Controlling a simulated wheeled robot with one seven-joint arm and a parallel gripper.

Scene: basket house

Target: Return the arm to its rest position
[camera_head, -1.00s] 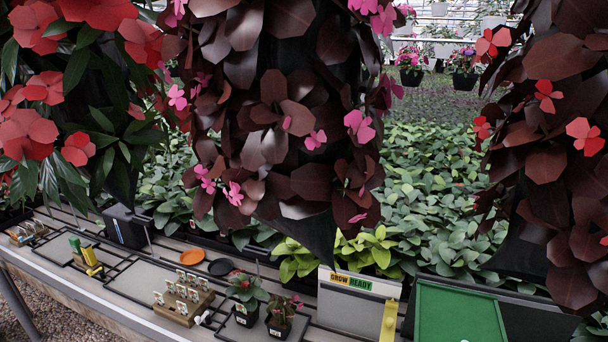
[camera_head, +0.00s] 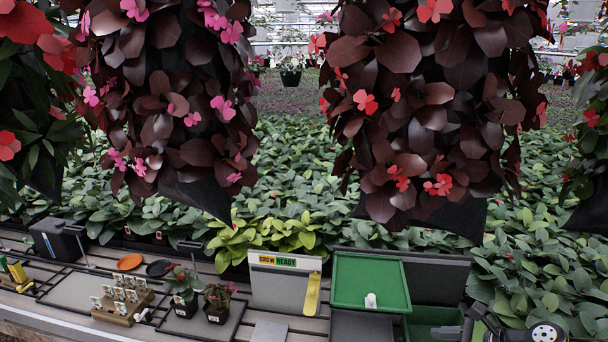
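Dark grey parts of what looks like my arm, with my gripper (camera_head: 462,331), show at the bottom right edge of the head view. They are beside the open green bin (camera_head: 425,316), low at its right side. Most of the arm is cut off by the frame's lower edge. The fingers are too cropped to tell whether they are open or shut, and I see nothing held in them.
A green panel (camera_head: 350,283) with a small white object (camera_head: 371,300) stands left of the bin. Potted plants (camera_head: 218,300), a wooden label rack (camera_head: 124,304) and an orange saucer (camera_head: 130,262) are on the bench. Hanging baskets (camera_head: 425,110) fill the space above.

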